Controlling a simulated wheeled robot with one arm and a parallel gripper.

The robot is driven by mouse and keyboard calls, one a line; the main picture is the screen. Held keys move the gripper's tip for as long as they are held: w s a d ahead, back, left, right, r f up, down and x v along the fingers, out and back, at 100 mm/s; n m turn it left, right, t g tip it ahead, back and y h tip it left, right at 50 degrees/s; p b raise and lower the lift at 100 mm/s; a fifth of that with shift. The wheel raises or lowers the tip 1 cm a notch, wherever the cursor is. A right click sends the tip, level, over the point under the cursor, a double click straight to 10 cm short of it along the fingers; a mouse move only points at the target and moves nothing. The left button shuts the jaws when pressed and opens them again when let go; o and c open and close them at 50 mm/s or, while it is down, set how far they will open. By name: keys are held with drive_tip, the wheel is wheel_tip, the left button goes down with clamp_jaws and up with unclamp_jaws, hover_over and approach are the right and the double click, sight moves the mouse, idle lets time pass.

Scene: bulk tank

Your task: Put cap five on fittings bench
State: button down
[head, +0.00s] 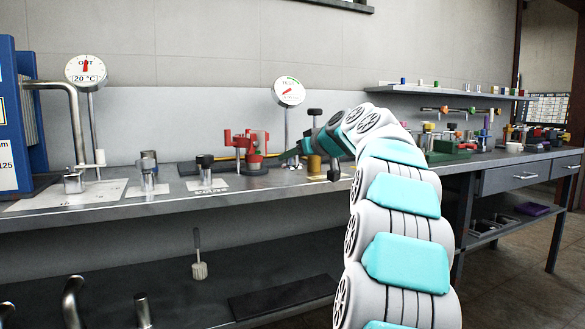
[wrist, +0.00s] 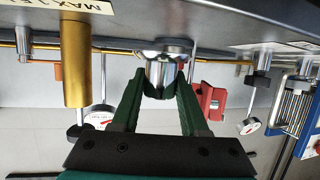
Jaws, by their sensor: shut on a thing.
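My gripper (wrist: 160,88) has dark green fingers shut on a silver metal piece (wrist: 162,70), which has a wide round flange and a narrower body. The flange is at or very close to the grey bench top; I cannot tell whether it touches. No number shows on the piece, so I cannot tell if it is cap five. In the head view my gripper (head: 286,155) is low over the long grey bench (head: 130,205), right of a red fixture (head: 250,150). The held piece is hardly visible there. Which bench is the fittings bench is not labelled.
A brass cylinder (wrist: 75,60) stands close beside my gripper. Black-knobbed fittings (head: 205,165) and a silver fitting (head: 148,180) stand on white cards to the left. A round gauge (head: 289,91) stands behind. A second bench (head: 500,160) at right is crowded with coloured parts.

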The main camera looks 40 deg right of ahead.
sight(298, 165)
drive_tip(key=shift+w+d+f, duration=0.15)
drive_tip(key=shift+w+d, duration=0.1)
drive_tip(key=shift+w, duration=0.1)
drive_tip(key=shift+f, duration=1.65)
drive_tip(key=shift+f+b, duration=0.25)
drive_tip(key=shift+b, duration=0.2)
drive_tip(key=shift+c, duration=2.1)
unclamp_jaws()
drive_tip(key=shift+r, duration=0.1)
drive_tip(key=shift+r+p, duration=0.15)
drive_tip(key=shift+p, duration=0.15)
drive_tip(key=shift+s+r, duration=0.1)
drive_tip(key=shift+s, duration=0.15)
drive_tip(key=v, duration=1.1)
drive_tip(key=shift+s, duration=0.3)
